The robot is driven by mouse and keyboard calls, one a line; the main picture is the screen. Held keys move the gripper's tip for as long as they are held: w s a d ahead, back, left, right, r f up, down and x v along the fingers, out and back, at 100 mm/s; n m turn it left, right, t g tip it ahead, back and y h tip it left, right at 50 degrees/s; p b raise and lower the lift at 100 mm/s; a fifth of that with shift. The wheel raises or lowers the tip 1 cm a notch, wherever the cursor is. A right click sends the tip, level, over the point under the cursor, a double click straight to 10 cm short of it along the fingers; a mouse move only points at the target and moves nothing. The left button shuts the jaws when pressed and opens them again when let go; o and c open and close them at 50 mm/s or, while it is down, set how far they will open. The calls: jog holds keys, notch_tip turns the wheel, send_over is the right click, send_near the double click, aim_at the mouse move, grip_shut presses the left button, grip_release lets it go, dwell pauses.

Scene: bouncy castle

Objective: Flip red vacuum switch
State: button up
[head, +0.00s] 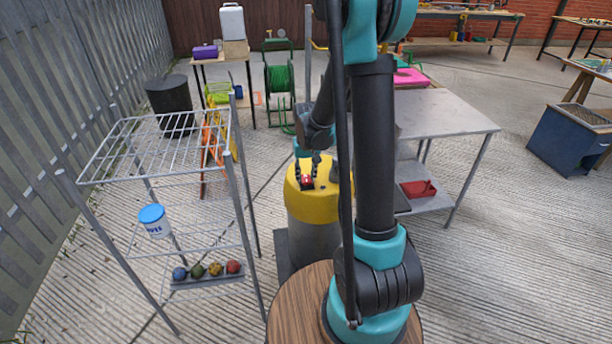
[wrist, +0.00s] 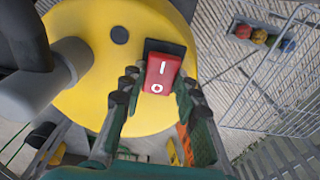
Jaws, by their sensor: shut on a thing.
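The red switch (head: 308,181) sits on the yellow top of the vacuum (head: 316,208), in the middle of the head view. In the wrist view the red switch (wrist: 162,72) is a rocker marked with a white line and a white circle, on a black base on the yellow lid (wrist: 88,98). My gripper (wrist: 160,82) has its dark fingers on either side of the switch and is shut on it. In the head view my gripper (head: 308,166) comes down onto the switch from above. The inner finger contact is partly hidden.
A wire rack (head: 160,150) with a blue-lidded tub (head: 154,222) and several balls stands left of the vacuum. A grey metal table (head: 440,112) stands to the right, with a red item (head: 418,189) on its lower shelf. A green hose reel (head: 280,85) is behind.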

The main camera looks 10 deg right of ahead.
jog(key=t, duration=0.2)
jog(key=s+t, duration=0.1)
jog(key=t, duration=0.1)
jog(key=shift+f, duration=0.1)
jog(key=o, duration=1.2)
jog(key=shift+c, duration=0.2)
jog(key=v, duration=1.2)
